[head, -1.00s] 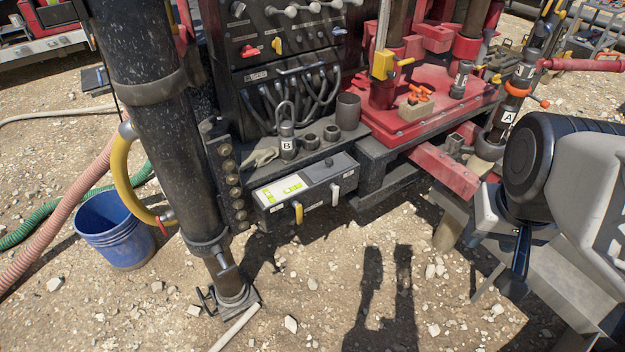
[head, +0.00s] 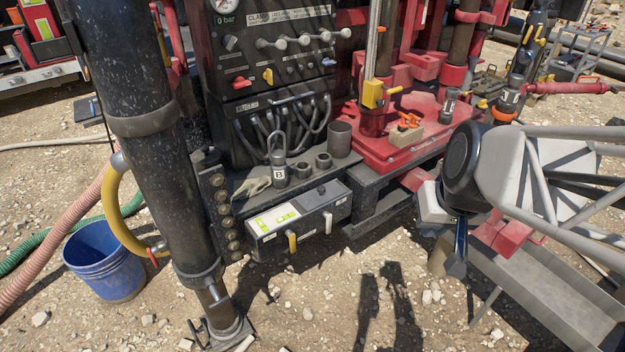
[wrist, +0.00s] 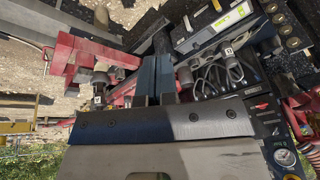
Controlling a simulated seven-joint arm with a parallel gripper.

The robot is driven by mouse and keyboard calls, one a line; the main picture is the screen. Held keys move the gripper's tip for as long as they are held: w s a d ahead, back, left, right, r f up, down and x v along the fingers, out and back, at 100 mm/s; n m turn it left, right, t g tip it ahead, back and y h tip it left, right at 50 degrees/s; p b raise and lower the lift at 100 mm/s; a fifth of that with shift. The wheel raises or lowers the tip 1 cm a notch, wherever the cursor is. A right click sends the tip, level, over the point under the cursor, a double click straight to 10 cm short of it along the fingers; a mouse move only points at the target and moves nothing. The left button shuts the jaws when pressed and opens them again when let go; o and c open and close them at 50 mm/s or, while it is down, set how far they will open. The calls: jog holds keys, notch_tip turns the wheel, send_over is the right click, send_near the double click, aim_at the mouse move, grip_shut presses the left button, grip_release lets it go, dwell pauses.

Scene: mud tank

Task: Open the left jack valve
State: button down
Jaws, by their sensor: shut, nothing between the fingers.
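A grey box (head: 297,218) with a yellow-green label hangs low on the front of the rig. It carries two levers side by side, a yellow one (head: 292,241) on the left and a white one (head: 328,222) on the right, both hanging down. I cannot read which valve each one works. The box also shows upside down in the wrist view (wrist: 210,28). My gripper (head: 457,266) is shut and empty, pointing down, to the right of the box and clear of both levers. Its two dark fingers lie together in the wrist view (wrist: 157,62).
A thick black jack leg (head: 150,170) with a yellow hose stands left of the box, beside a blue bucket (head: 104,262). A shelf above holds a part marked B (head: 279,165) and several cups. A metal trough (head: 545,290) lies at lower right. Gravel before the box is clear.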

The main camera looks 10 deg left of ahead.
jog(key=w+a+f+n+t+y, duration=0.1)
jog(key=w+a+f+n, duration=0.1)
jog(key=w+a+f, duration=0.75)
jog(key=w+a+f+n+t+y, duration=0.1)
jog(key=w+a+f+n, duration=0.1)
jog(key=w+a+f, duration=1)
jog(key=s+a+f+n+t+h, duration=0.1)
jog(key=a+f+h, duration=0.1)
jog(key=a+f, duration=0.6)
jog(key=s+a+f+n+t+h, duration=0.1)
jog(key=s+a+f+h, duration=0.1)
jog(key=a+f, duration=0.6)
jog(key=shift+s+a+f, duration=0.15)
jog(key=shift+s+f, duration=0.15)
jog(key=shift+f, duration=1.45)
